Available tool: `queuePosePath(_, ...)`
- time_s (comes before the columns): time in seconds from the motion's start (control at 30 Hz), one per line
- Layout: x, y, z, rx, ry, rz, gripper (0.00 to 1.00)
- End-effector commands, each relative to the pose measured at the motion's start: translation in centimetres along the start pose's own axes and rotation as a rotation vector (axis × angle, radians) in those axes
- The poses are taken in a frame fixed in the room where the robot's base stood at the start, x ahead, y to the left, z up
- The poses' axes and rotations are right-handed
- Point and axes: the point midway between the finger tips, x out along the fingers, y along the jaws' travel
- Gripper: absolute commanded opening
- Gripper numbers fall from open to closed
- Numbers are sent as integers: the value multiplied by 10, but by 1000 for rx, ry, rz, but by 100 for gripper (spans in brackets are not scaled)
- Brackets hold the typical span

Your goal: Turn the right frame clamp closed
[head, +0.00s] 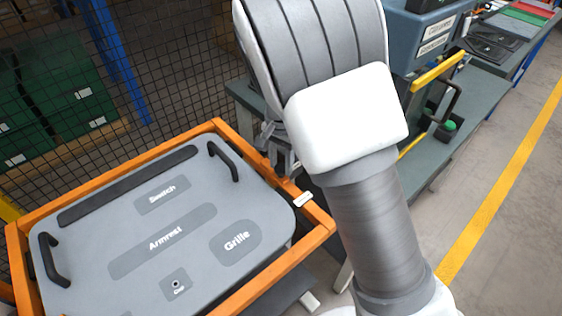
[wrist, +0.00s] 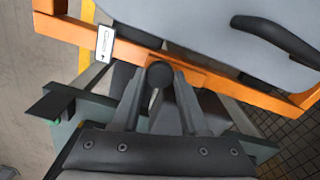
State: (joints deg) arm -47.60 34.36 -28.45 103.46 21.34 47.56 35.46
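A black round knob (wrist: 160,74), which looks like the handle of a frame clamp, sits at the orange frame's (head: 222,123) edge in the wrist view. My gripper (wrist: 160,78) has its two fingers apart, one on each side of the knob. The fingertips are very close to it; I cannot tell whether they press on it. In the head view my gripper (head: 281,160) is at the frame's right side, partly behind my arm, and the knob cannot be made out. The clamp's turned position cannot be made out.
The frame holds a grey panel (head: 205,208) with black handles. A white tag (head: 304,199) is on the frame near my gripper. A green-grey bench (head: 466,122) with a blue-grey machine (head: 424,38) stands at right. Wire mesh (head: 160,60) stands behind; floor at far right is clear.

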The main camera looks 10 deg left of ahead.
Motion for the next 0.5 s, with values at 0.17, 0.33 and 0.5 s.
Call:
queuePosePath(0.17, 0, 0, 0, 0, 0, 1, 0)
queuePosePath(0.33, 0, 0, 0, 1, 0, 1, 0)
queuePosePath(0.5, 0, 0, 0, 1, 0, 1, 0)
